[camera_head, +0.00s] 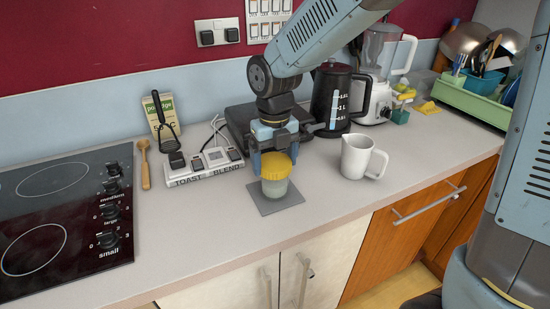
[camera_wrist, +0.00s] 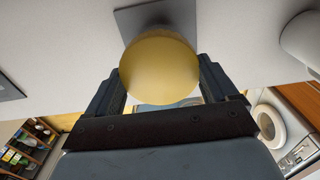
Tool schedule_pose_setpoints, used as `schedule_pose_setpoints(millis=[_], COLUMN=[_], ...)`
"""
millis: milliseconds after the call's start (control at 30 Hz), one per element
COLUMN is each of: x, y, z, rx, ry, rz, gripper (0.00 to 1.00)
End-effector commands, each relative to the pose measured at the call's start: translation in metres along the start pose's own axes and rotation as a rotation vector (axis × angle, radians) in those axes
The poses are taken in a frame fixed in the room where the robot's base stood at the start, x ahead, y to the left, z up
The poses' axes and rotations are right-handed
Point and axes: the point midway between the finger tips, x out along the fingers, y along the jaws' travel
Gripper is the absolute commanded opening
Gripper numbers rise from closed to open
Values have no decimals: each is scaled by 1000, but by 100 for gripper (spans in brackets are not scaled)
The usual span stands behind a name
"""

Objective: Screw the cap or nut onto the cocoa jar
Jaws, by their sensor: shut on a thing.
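The cocoa jar (camera_head: 274,188) is a small, pale, see-through jar. It stands upright on a grey square mat (camera_head: 290,202) on the counter. A yellow cap (camera_head: 276,166) sits at the top of the jar; whether it is seated on the thread cannot be told. My gripper (camera_head: 273,160) points down over the jar and is shut on the yellow cap, a finger on either side. In the wrist view the round cap (camera_wrist: 160,68) lies between the two fingers and hides most of the jar. The grey mat (camera_wrist: 140,20) shows behind it.
A white jug (camera_head: 358,157) stands close right of the jar. A labelled switch block (camera_head: 203,163) is to the left, and a dark kettle (camera_head: 331,97) stands behind. The stove (camera_head: 70,215) is at far left. The counter front is clear.

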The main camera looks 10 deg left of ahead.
Motion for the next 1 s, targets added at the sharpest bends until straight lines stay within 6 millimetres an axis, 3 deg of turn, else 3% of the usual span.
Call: schedule_pose_setpoints(millis=[1000], x=[10], y=[-1], z=[0], rx=[12], ry=[0], rz=[0], gripper=[50])
